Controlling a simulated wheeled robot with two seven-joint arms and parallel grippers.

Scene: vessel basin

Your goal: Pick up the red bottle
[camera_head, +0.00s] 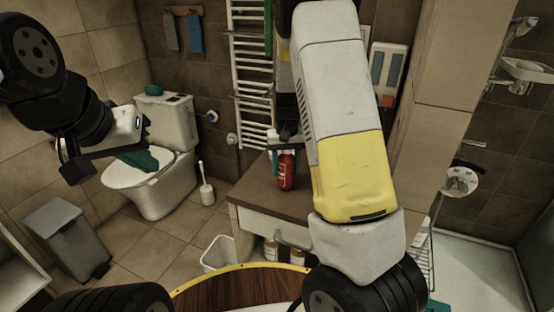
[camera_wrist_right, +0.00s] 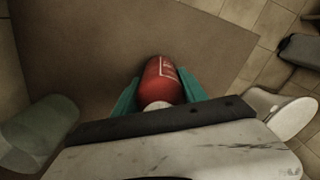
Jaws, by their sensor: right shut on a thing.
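The red bottle (camera_head: 286,175) is upright at the brown counter (camera_head: 262,196), with a pale label on its side. My right gripper (camera_head: 284,156) comes down over it from above. In the right wrist view the red bottle (camera_wrist_right: 162,80) sits between the two teal fingers of my right gripper (camera_wrist_right: 158,98), which are shut on it. I cannot tell whether its base touches the counter. My left gripper (camera_head: 120,152) hangs at the left, far from the bottle, in front of the toilet; its jaw opening is unclear.
A white toilet (camera_head: 160,195), a toilet brush (camera_head: 206,192) and a grey bin (camera_head: 65,238) stand at the left. A towel radiator (camera_head: 252,95) is on the wall behind the counter. In the wrist view, a translucent greenish vessel (camera_wrist_right: 45,125) is at the left.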

